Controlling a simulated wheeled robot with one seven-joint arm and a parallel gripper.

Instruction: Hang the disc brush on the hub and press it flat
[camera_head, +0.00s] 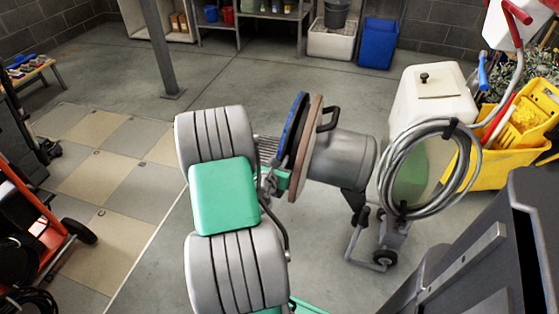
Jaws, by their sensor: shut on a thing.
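The disc brush (304,150) stands on edge, nearly upright, in front of the grey drum-shaped motor housing (343,158) of the floor machine. I see it almost edge-on: brown on the machine side, dark and blue on the left side. My gripper (270,184) is shut on its lower left edge, partly hidden behind my green and grey arm. The hub is hidden behind the brush. The brush overlaps the front of the housing in this view, and I cannot tell whether it touches the hub or sits flat.
The machine's cream tank (430,105) and a coiled grey hose (425,200) are right of the housing. A yellow mop bucket (515,125) stands farther right. A grey post (163,50) rises behind.

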